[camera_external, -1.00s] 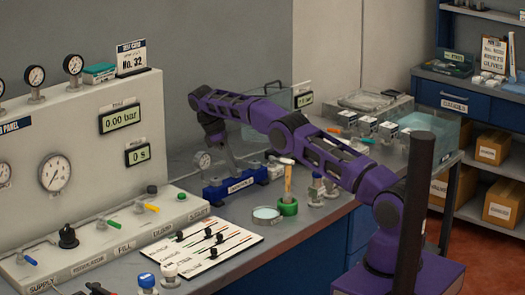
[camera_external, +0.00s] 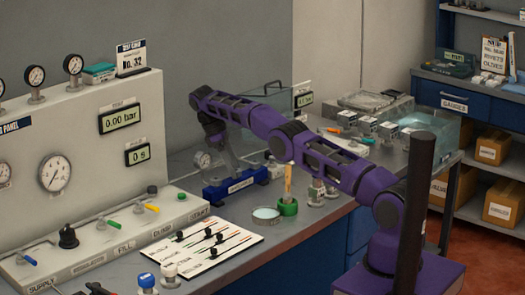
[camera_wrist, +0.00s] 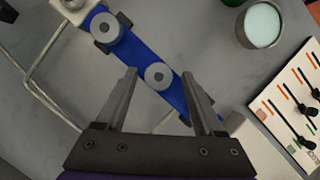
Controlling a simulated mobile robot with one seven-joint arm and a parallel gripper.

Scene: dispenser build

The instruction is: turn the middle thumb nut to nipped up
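The blue block (camera_wrist: 135,57) runs diagonally across the wrist view and bears round grey thumb nuts. One nut (camera_wrist: 158,75) shows ahead of the gap between my fingertips. Another nut (camera_wrist: 104,28) is farther up and left, near the block's end. The block's lower right part is partly hidden by my right finger, so I cannot tell whether a third nut is there. My gripper (camera_wrist: 161,78) is open and empty above the block, with its fingers apart. In the external view the blue block (camera_external: 228,191) stands on the bench below my gripper, its nuts mostly hidden.
A glass dish (camera_wrist: 261,23) and a white card with sliders (camera_wrist: 292,105) lie right of the block. A green ring holder (camera_external: 288,208) with a wooden handle and small fittings (camera_external: 317,190) stand to its right. The grey panel (camera_external: 90,140) rises at left.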

